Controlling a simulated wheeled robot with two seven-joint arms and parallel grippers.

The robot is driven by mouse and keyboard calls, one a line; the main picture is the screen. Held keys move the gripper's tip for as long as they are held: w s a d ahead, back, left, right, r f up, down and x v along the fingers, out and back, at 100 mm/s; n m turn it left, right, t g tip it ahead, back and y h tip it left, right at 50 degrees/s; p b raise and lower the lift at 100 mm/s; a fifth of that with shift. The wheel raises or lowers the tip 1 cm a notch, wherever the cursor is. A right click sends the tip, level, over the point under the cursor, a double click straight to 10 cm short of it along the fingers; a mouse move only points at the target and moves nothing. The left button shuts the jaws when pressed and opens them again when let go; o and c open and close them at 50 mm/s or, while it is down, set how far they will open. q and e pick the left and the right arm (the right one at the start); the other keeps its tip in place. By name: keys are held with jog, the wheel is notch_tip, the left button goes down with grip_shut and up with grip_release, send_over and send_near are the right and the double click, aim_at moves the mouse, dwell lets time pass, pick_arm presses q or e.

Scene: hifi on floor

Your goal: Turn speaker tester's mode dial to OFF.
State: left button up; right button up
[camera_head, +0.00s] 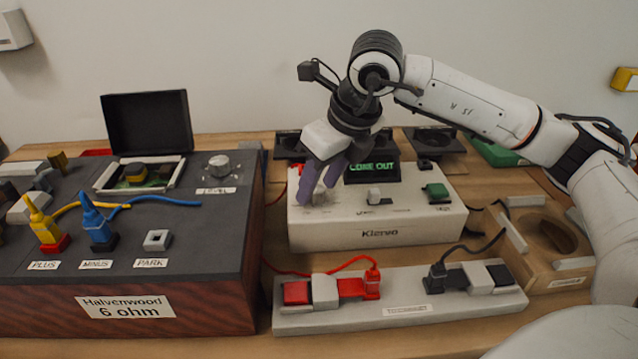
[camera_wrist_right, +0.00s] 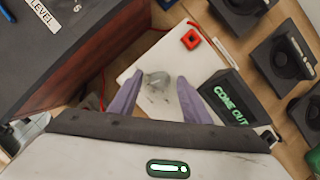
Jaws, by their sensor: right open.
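The speaker tester (camera_head: 420,215) is a cream box labelled "Kiervo" in the middle of the head view. Its green display (camera_head: 373,169) reads "COME OUT". The mode dial (camera_head: 320,197) is a grey knob at the tester's left end, partly hidden by my gripper; it also shows in the right wrist view (camera_wrist_right: 156,82). My right gripper (camera_head: 319,192) is open, its purple fingers pointing down over the dial. In the wrist view the dial shows between the fingers; I cannot tell whether they touch it. The dial's setting is not readable. My left gripper is not in view.
The dark "Halvenwood 6 ohm" box (camera_head: 125,305) stands close on the left. A terminal strip (camera_head: 400,310) with red and black plugs lies in front. Speaker drivers (camera_head: 436,141) stand behind. A wooden tray (camera_head: 548,240) is at right.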

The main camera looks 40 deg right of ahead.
jog(key=shift+w+f, duration=0.1)
jog(key=c, duration=1)
jog(key=shift+c, duration=0.2)
